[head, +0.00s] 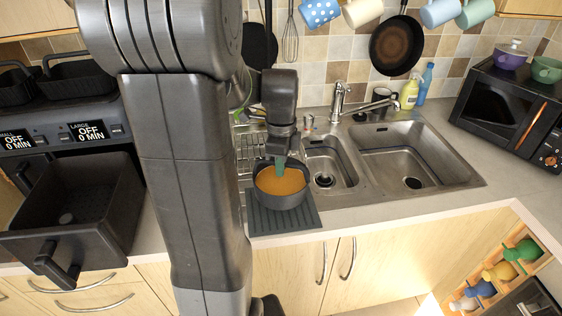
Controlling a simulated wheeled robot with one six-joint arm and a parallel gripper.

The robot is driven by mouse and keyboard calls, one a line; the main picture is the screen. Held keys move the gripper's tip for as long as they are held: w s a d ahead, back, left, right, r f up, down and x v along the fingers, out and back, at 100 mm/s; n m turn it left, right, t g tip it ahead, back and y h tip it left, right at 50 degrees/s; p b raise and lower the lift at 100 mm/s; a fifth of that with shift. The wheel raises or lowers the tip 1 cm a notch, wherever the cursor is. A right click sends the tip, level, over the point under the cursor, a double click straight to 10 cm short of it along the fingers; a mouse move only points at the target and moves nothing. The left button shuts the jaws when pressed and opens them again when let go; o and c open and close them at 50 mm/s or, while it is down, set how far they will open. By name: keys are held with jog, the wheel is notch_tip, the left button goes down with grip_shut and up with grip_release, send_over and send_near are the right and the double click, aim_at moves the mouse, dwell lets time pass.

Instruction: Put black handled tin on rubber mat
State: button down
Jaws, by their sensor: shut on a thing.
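The black handled tin (281,200) is a dark round pan with an orange inside. It is upright, over the dark ribbed rubber mat (285,220) on the counter left of the sinks. It appears to rest on the mat, but I cannot tell whether a small gap is left under it. My gripper (281,163) reaches down at the tin's far side and is shut on the tin. The fingertips look greenish near the rim. The tin's handle is mostly hidden by my gripper.
A sink (408,165) with a faucet (340,100) lies to the right. An open air fryer drawer (85,215) juts out at the left. Mugs and a pan (397,45) hang on the tiled wall. A black microwave (515,105) stands at the right.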

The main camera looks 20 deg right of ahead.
aim_at(281, 190)
jog(key=shift+f+b, duration=2)
jog(key=shift+f, duration=1.15)
jog(key=shift+f, duration=0.25)
jog(key=c, duration=1.1)
grip_release()
jog(key=shift+o, duration=0.2)
notch_tip(281, 190, up, 14)
jog(key=shift+f, duration=0.1)
notch_tip(281, 190, down, 14)
jog(key=shift+r, duration=0.35)
